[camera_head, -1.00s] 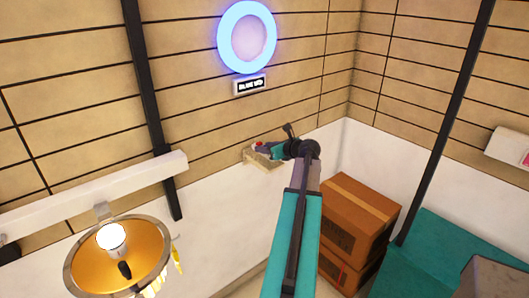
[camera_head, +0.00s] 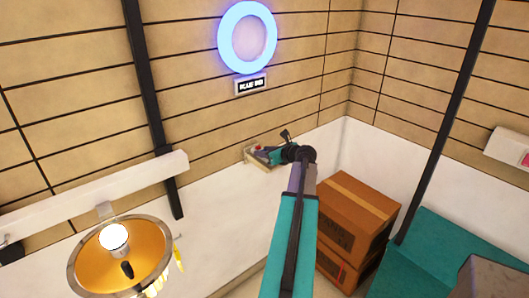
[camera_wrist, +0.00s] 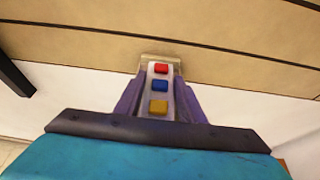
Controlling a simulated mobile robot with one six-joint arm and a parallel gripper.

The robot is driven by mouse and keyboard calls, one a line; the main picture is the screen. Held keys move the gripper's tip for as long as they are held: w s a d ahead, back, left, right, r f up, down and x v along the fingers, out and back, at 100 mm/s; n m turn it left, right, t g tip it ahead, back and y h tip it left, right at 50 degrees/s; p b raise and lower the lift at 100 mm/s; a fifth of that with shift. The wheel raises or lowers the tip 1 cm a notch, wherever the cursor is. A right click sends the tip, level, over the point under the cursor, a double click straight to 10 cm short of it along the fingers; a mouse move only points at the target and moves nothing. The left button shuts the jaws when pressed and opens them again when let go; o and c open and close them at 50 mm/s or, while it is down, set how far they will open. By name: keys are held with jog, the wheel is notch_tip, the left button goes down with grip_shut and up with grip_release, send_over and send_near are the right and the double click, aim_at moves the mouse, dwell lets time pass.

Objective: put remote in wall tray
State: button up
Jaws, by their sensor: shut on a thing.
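The remote (camera_wrist: 158,88) is a pale bar with red, blue and yellow buttons, held lengthwise between the purple fingers of my gripper (camera_wrist: 158,98) in the wrist view. In the head view my gripper (camera_head: 268,154) is at the wall tray (camera_head: 250,156), and a red spot of the remote (camera_head: 258,148) shows there. The wall tray is a small beige ledge on the wall, and its edge (camera_wrist: 160,58) shows just beyond the remote's far end in the wrist view. The remote is over or at the tray; I cannot tell whether it touches the tray floor.
A glowing blue ring (camera_head: 247,37) with a small label (camera_head: 251,85) is on the wall above the tray. A lamp with an orange bowl (camera_head: 122,255) hangs at lower left. Stacked cardboard boxes (camera_head: 358,215) stand right of my arm, with a teal surface (camera_head: 450,255) beyond.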

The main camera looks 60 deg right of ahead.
jog(key=shift+f, duration=0.25)
jog(key=shift+f, duration=0.1)
jog(key=o, duration=0.8)
jog(key=shift+o, duration=0.2)
jog(key=b+v, duration=0.2)
jog(key=v, duration=1)
dwell(0.4)
